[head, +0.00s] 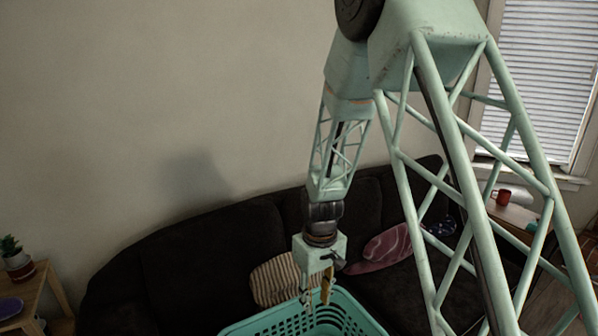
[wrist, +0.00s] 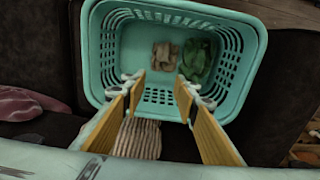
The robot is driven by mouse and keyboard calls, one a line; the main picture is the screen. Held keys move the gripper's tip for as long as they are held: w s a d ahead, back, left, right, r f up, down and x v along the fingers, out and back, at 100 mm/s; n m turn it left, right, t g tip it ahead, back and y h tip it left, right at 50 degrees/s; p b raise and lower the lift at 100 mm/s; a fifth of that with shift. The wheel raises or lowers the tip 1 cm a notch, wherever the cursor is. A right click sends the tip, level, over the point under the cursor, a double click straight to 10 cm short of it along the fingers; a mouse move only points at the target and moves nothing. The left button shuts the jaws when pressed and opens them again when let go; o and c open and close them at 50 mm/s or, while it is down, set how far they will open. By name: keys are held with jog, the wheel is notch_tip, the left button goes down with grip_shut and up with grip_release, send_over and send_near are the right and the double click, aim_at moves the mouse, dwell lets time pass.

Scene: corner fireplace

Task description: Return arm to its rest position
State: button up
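My arm reaches down over the sofa in the head view, and my gripper (head: 317,291) hangs at its end above the teal basket (head: 241,328). In the wrist view my gripper (wrist: 159,86) has its two fingers spread apart with nothing between them. The basket (wrist: 253,45) lies beneath the fingertips there. Inside it are a tan cloth (wrist: 165,56) and a green cloth (wrist: 198,60), both apart from the fingers.
A dark sofa (head: 210,258) curves along the wall, with a striped cushion (head: 272,281) and a pink cloth (head: 388,246) on it. A red mug (head: 503,197) stands on a side table at right. A potted plant (head: 17,262) stands on a wooden table at left.

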jog(key=s+d+r+m+t, duration=0.1)
jog(key=s+d+r, duration=0.3)
jog(key=r, duration=0.5)
jog(key=s+d+r+m, duration=0.1)
jog(key=s+d+r, duration=0.2)
jog(key=s+r, duration=0.5)
jog(key=s+d+r+m+t, duration=0.1)
jog(key=s+d+r, duration=0.25)
jog(key=r, duration=0.75)
jog(key=s+d+r+m, duration=0.1)
jog(key=s+r, duration=0.2)
jog(key=s, duration=0.5)
jog(key=s+d+r+m+t, duration=0.1)
jog(key=s+d+r, duration=0.1)
jog(key=s, duration=0.6)
jog(key=s+d+r+m, duration=0.1)
jog(key=s+r, duration=0.3)
jog(key=s, duration=0.4)
jog(key=shift+s+d+r+t, duration=0.2)
jog(key=shift+d+t, duration=0.1)
jog(key=shift+d, duration=0.4)
jog(key=shift+w, duration=0.1)
